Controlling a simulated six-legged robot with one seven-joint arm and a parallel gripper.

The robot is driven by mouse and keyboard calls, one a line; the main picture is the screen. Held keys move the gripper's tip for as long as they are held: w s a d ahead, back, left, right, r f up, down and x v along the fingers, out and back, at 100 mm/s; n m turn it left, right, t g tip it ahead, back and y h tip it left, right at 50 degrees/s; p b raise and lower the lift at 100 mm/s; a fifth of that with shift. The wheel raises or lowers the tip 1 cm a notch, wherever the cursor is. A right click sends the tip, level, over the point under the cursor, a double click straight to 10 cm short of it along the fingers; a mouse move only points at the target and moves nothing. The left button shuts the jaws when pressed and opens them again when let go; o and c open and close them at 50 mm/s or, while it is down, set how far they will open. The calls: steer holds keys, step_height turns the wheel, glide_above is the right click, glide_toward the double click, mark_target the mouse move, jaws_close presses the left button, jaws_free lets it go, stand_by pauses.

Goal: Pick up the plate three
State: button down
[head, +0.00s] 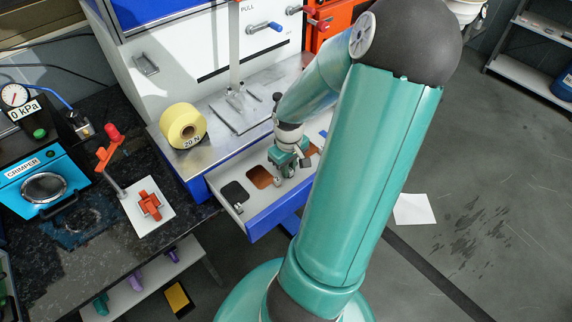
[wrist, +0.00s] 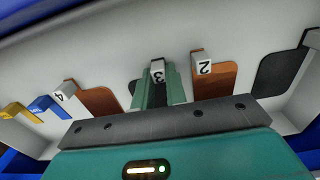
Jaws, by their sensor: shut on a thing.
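In the wrist view my gripper (wrist: 157,90) is shut on a pale tab marked 3 (wrist: 158,74), which stands up between its two green fingers. This is the tab of plate three; the plate itself is mostly hidden by the fingers and palm. In the head view my gripper (head: 288,168) is low in the open drawer (head: 240,217). I cannot tell whether plate three is clear of the drawer floor.
Copper-coloured plate two (wrist: 215,80) and plate four (wrist: 97,99) lie on either side, with a black plate (wrist: 279,73) beyond. Blue (wrist: 48,104) and yellow (wrist: 20,112) tabs stand at the left. A yellow roll (head: 184,126) stands above the drawer.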

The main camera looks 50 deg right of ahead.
steer(key=shift+d+r, duration=0.1)
steer(key=shift+r, duration=0.75)
steer(key=s+a+r, duration=0.2)
steer(key=a+r, duration=0.1)
steer(key=s+a+r, duration=0.3)
steer(key=r, duration=0.1)
steer(key=s+a+r, duration=0.3)
steer(key=shift+a+r, duration=0.35)
steer(key=shift+s+a+r, duration=0.35)
steer(key=shift+s+a, duration=0.2)
steer(key=shift+a, duration=0.05)
